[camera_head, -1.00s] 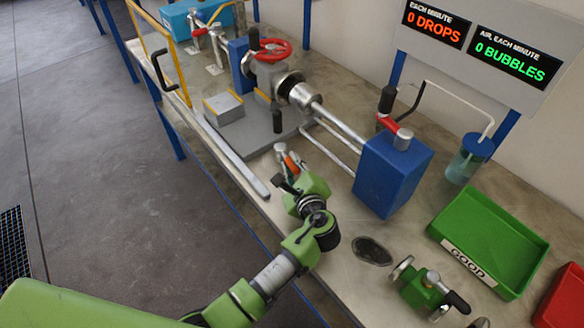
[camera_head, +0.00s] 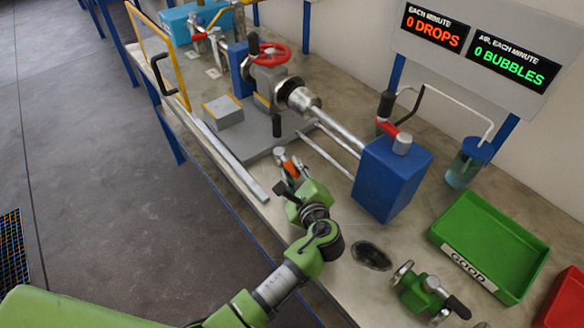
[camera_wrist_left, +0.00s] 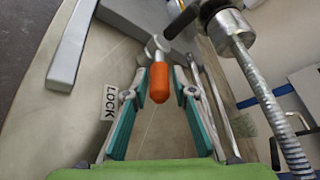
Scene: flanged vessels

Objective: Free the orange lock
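The orange lock (camera_wrist_left: 159,82) is a small orange handle on a grey metal knob, low on the bench in front of the grey vessel fixture; it also shows in the head view (camera_head: 291,168). My left gripper (camera_wrist_left: 157,92) has its two fingers apart, one on each side of the orange handle, with gaps visible. In the head view my left gripper (camera_head: 288,182) is just short of the lock and partly covers it. A label reading LOCK (camera_wrist_left: 110,102) lies beside the left finger. My right gripper is not seen.
A shaft runs from the flanged vessel (camera_head: 303,98) to a blue block (camera_head: 392,176) on the right. A long grey bar (camera_head: 236,160) lies along the bench's front edge. A green GOOD tray (camera_head: 490,244) and a green valve (camera_head: 426,289) are at lower right.

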